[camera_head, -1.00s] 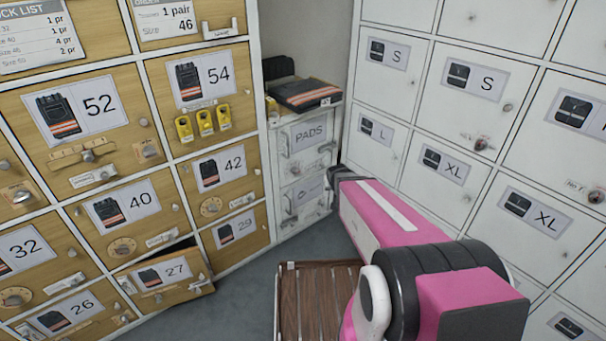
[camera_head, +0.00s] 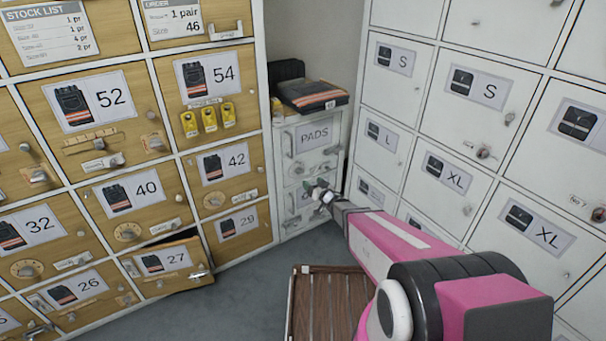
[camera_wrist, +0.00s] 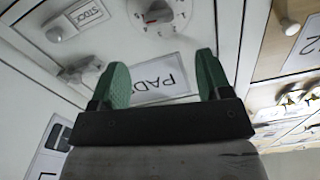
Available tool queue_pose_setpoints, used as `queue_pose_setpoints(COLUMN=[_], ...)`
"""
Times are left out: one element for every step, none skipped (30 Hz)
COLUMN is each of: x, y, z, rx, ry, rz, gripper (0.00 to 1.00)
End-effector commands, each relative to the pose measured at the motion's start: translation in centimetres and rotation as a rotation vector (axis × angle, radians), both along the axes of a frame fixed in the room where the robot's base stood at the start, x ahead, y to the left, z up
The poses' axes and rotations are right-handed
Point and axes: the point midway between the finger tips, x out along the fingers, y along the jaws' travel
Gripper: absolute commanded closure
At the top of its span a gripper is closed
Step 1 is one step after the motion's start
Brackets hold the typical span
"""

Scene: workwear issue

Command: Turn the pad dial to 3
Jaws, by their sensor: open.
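Wooden lockers (camera_head: 141,191) stand at left, with door 27 (camera_head: 165,262) ajar. White lockers (camera_head: 448,172) stand at right. Folded workwear (camera_head: 312,95) lies on the pads cabinet. A brown slatted surface (camera_head: 325,300) is below my arm.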

Motion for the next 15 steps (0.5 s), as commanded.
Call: queue_pose_setpoints(x=[0.4, 0.6, 0.9, 1.2, 1.5, 2.0, 2.4, 2.9, 3.4, 3.9, 4.4, 5.0, 5.4, 5.9, 6.4], y=[0.2, 0.3, 0.6, 0.8, 1.0, 1.3, 1.6, 1.8, 2.2, 2.5, 2.8, 3.2, 3.5, 3.8, 4.2], z=[0.0, 0.0, -0.1, -0.1, -0.1, -0.1, -0.1, -0.1, -0.1, -0.1, -0.1, -0.1, -0.1, -0.2, -0.2], rx=[0.0, 0.0, 0.0, 0.0, 0.0, -0.001, -0.001, -0.001, -0.001, -0.001, -0.001, -0.001, -0.002, -0.002, -0.002], ry=[0.0, 0.0, 0.0, 0.0, 0.0, 0.0, 0.0, 0.0, 0.0, 0.0, 0.0, 0.0, 0.001, 0.001, 0.001], rz=[0.0, 0.0, 0.0, 0.0, -0.001, -0.001, -0.001, -0.001, -0.001, -0.001, -0.001, -0.001, -0.002, -0.002, -0.002], gripper=[0.29, 0.29, 0.29, 0.29, 0.29, 0.29, 0.29, 0.29, 0.29, 0.29, 0.29, 0.29, 0.29, 0.29, 0.29])
